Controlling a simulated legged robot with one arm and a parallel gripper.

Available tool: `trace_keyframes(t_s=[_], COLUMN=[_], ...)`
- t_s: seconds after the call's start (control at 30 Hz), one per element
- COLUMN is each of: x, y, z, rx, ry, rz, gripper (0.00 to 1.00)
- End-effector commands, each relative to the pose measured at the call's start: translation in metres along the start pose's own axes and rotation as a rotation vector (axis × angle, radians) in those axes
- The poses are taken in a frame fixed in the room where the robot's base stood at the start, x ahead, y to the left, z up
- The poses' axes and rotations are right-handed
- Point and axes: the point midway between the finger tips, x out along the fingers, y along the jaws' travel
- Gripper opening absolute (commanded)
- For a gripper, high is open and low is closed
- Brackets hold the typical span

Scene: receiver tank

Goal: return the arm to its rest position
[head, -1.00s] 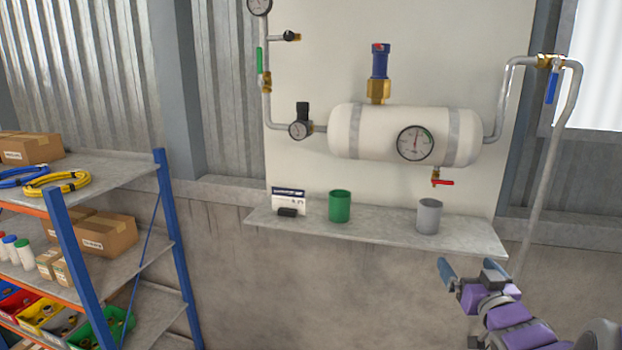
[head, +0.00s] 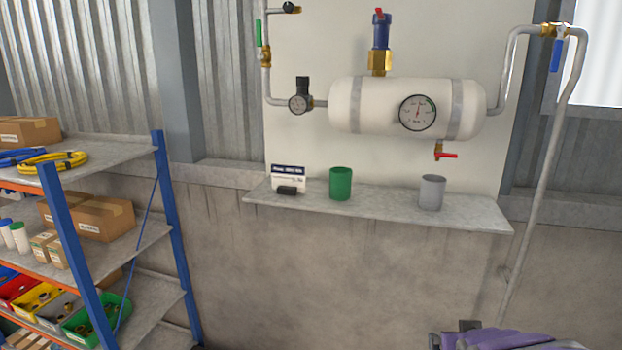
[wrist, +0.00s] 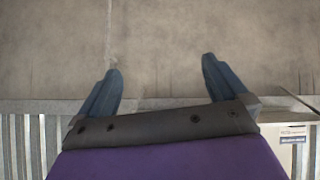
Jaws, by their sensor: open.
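My arm is purple and grey and shows only at the bottom right edge of the head view, below the shelf. In the wrist view my gripper (wrist: 160,85) has its two blue fingers wide apart, with nothing between them. The concrete wall lies beyond the fingers, and the wrist picture appears upside down. In the head view the fingertips are not clearly visible.
A white receiver tank (head: 375,108) with a gauge hangs on the wall panel. Below it, a shelf (head: 390,213) holds a green cup (head: 341,183) and a grey cup (head: 431,192). A storage rack (head: 88,264) stands left. The floor space before the wall looks clear.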

Motion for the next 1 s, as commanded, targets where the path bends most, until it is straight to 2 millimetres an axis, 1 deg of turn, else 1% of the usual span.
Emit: trace_keyframes(t_s=[0.03, 0.17, 0.2, 0.23, 0.27, 0.3, 0.37, 0.4, 0.47, 0.5, 0.6, 0.7, 0.83, 1.0], x=[-0.001, -0.017, -0.023, -0.029, -0.036, -0.045, -0.059, -0.070, -0.086, -0.098, -0.122, -0.139, -0.150, -0.151], y=[-0.009, -0.028, -0.034, -0.039, -0.044, -0.051, -0.061, -0.067, -0.076, -0.081, -0.091, -0.097, -0.099, -0.099], z=[0.024, 0.084, 0.103, 0.117, 0.131, 0.150, 0.178, 0.197, 0.221, 0.236, 0.265, 0.283, 0.292, 0.292], rx=[-0.008, -0.024, -0.030, -0.036, -0.042, -0.050, -0.066, -0.078, -0.096, -0.110, -0.138, -0.159, -0.172, -0.172], ry=[-0.061, -0.258, -0.319, -0.362, -0.408, -0.470, -0.561, -0.623, -0.705, -0.758, -0.867, -0.938, -0.977, -0.981], rz=[0.000, -0.005, -0.011, -0.017, -0.025, -0.036, -0.057, -0.073, -0.098, -0.114, -0.153, -0.179, -0.194, -0.195], gripper=[1.00, 1.00, 1.00, 1.00, 1.00, 1.00, 1.00, 1.00, 1.00, 1.00, 1.00, 1.00, 1.00, 1.00])
